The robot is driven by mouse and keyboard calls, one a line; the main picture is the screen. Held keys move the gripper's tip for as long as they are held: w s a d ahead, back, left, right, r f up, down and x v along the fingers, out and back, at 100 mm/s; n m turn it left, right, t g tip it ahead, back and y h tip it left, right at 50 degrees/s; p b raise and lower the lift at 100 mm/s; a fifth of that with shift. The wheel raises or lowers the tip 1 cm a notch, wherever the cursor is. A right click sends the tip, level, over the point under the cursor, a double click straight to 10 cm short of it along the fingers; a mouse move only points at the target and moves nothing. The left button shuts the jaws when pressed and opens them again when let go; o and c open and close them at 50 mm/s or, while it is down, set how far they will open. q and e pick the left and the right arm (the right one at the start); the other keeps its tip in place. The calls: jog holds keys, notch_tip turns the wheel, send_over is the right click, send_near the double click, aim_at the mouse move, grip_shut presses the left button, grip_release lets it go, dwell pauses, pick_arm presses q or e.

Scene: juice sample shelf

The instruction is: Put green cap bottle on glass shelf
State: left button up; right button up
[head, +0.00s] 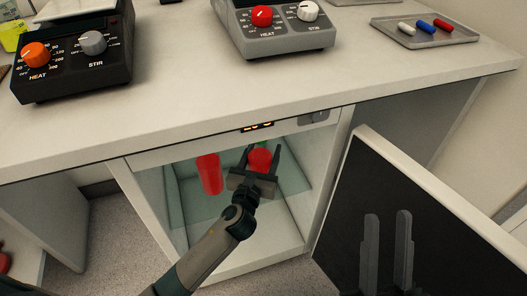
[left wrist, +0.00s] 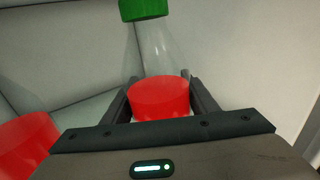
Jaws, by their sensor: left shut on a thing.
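The green cap bottle (left wrist: 160,62) is clear with red contents in its lower part, and its green cap (left wrist: 144,8) is at the top in the left wrist view. My left gripper (left wrist: 160,90) is shut on its lower part. In the head view my left gripper (head: 261,153) is inside the open cabinet under the bench, with the bottle's red part (head: 260,160) between its fingers. The cap is hidden there. The glass shelf cannot be clearly made out inside the greenish interior. My right gripper (head: 387,240) is open and empty before the cabinet door.
A second red container (head: 208,174) stands left of my left gripper; its red part also shows in the left wrist view (left wrist: 25,145). The open door (head: 345,195) is at right. Two heater-stirrers (head: 75,65) (head: 275,38) and a tray (head: 445,40) stand on the bench.

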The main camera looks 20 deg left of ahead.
pick_arm(q)
jog(key=o, duration=1.7)
jog(key=shift+f, duration=0.1)
pick_arm(e)
jog(key=shift+r, duration=0.1)
pick_arm(q)
jog(key=p, duration=0.2)
send_near(257, 170)
jog(key=w, duration=0.5)
jog(key=shift+w, duration=0.1)
pick_arm(e)
jog(key=f+g, duration=0.1)
jog(key=a+f, duration=0.1)
jog(key=a+f+g, duration=0.1)
jog(key=shift+s+f+g, duration=0.25)
jog(key=shift+f+g, duration=0.05)
jog(key=shift+f, duration=0.1)
jog(key=shift+w+r, duration=0.15)
jog(key=shift+h, duration=0.4)
